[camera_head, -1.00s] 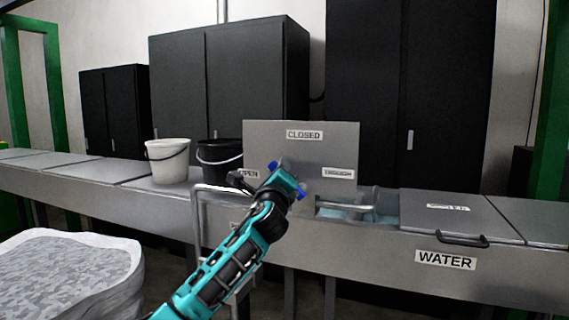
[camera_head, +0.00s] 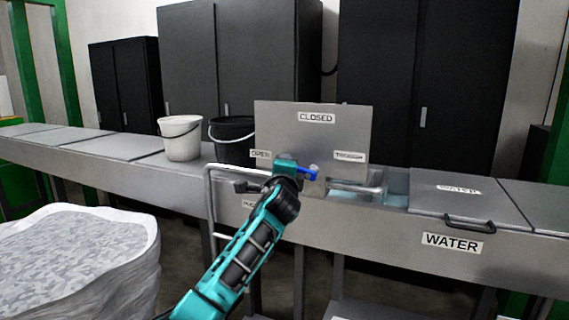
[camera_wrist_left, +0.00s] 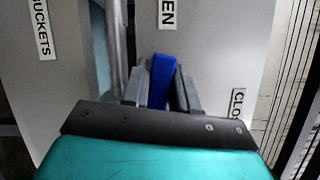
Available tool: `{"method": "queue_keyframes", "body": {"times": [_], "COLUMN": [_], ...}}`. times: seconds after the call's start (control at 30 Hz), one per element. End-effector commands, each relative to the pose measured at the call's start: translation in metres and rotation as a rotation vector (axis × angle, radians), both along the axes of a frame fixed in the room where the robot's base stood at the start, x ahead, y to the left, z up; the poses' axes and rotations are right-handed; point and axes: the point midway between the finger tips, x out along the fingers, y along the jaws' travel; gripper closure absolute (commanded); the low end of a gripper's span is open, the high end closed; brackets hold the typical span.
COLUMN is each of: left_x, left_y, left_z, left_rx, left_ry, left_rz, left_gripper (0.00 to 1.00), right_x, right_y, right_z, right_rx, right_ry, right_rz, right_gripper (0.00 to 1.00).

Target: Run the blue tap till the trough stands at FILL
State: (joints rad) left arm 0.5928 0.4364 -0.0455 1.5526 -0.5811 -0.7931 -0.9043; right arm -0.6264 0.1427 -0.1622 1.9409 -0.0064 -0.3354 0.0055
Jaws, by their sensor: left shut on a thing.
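My left gripper (camera_head: 290,165) is shut on the blue tap lever, in front of the grey tap panel (camera_head: 345,128). Blue parts of the tap (camera_head: 313,171) show just right of the jaws. In the left wrist view the blue lever (camera_wrist_left: 161,82) lies between the fingers, in line with a label ending in "EN"; part of a "CLO…" label is at right. The panel reads CLOSED at top and OPEN at left; its right label is blurred. The trough's open part (camera_head: 397,188) shows pale bluish water beside a metal pipe (camera_head: 358,188). No FILL mark is readable. My right gripper is out of view.
A grey lid with a handle (camera_head: 469,222) covers the trough section right of the opening, above a WATER label (camera_head: 451,242). A white bucket (camera_head: 181,139) and a black bucket (camera_head: 232,138) stand left of the panel. A pale sack-like container (camera_head: 75,250) is at lower left.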

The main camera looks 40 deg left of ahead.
Motion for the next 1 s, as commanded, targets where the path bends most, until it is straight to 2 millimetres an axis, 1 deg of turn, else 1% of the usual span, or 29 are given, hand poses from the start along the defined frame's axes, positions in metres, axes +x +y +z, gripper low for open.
{"method": "queue_keyframes", "body": {"times": [0.4, 0.43, 0.6, 0.63, 0.87, 1.0], "left_x": [0.0000, 0.0001, 0.0001, 0.0001, -0.0003, -0.0059], "left_y": [0.0002, 0.0001, 0.0001, 0.0001, -0.0003, -0.0047], "left_z": [-0.0020, -0.0020, -0.0016, -0.0016, -0.0010, -0.0016], "left_rx": [-0.017, -0.016, -0.014, -0.013, -0.010, -0.010], "left_ry": [-0.004, -0.003, -0.003, -0.002, -0.003, -0.003], "left_rz": [0.000, -0.001, 0.000, 0.000, 0.000, -0.001], "left_gripper": [1.00, 0.69, 0.53, 0.51, 0.51, 0.51], "right_x": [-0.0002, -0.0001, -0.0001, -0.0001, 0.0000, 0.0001], "right_y": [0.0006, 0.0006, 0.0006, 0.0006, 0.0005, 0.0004], "right_z": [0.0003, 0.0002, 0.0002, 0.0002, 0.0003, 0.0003], "right_rx": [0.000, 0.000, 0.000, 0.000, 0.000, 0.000], "right_ry": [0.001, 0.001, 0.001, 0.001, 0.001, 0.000], "right_rz": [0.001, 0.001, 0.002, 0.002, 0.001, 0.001], "right_gripper": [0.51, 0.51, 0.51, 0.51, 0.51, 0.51]}}
